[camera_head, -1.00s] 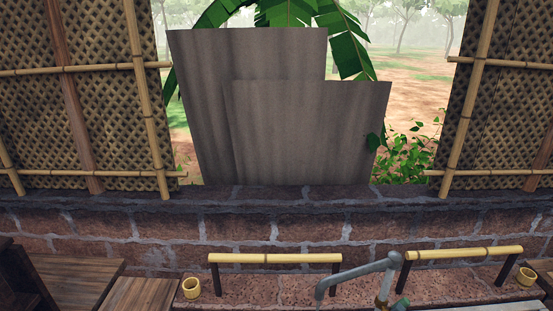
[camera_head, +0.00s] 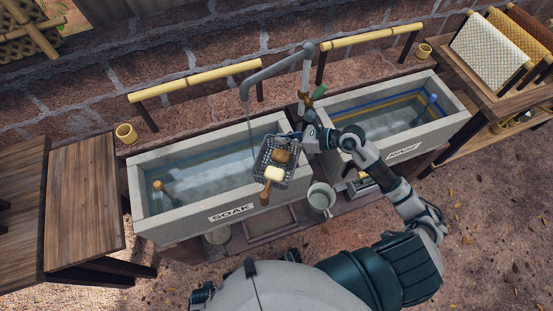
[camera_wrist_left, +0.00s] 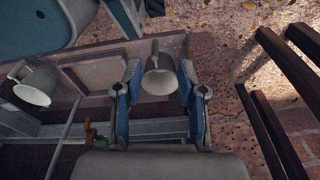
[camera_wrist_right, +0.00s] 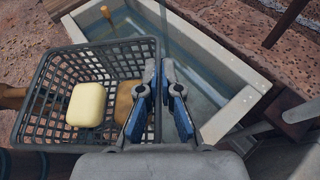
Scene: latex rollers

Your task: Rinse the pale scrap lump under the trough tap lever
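The pale scrap lump (camera_head: 274,173) lies in a dark wire basket (camera_head: 289,148) beside a brown lump (camera_head: 282,156); the pale lump also shows in the right wrist view (camera_wrist_right: 87,104). My right gripper (camera_wrist_right: 160,80) is closed on the basket's rim, one finger on each side, holding it over the SOAK trough's (camera_head: 180,222) right end. The grey tap (camera_head: 275,68) has a green lever (camera_head: 319,91). A thin water stream (camera_head: 249,125) falls left of the basket. My left gripper (camera_wrist_left: 157,85) has its fingers apart, with a pale cup (camera_wrist_left: 159,72) seen beyond them.
A second trough (camera_head: 395,115) stands to the right. A grey mug (camera_head: 320,199) stands in front of the troughs. Wooden benches (camera_head: 82,200) are at the left, a rack with woven sheets (camera_head: 490,50) at the right. Bamboo rails (camera_head: 195,81) run behind.

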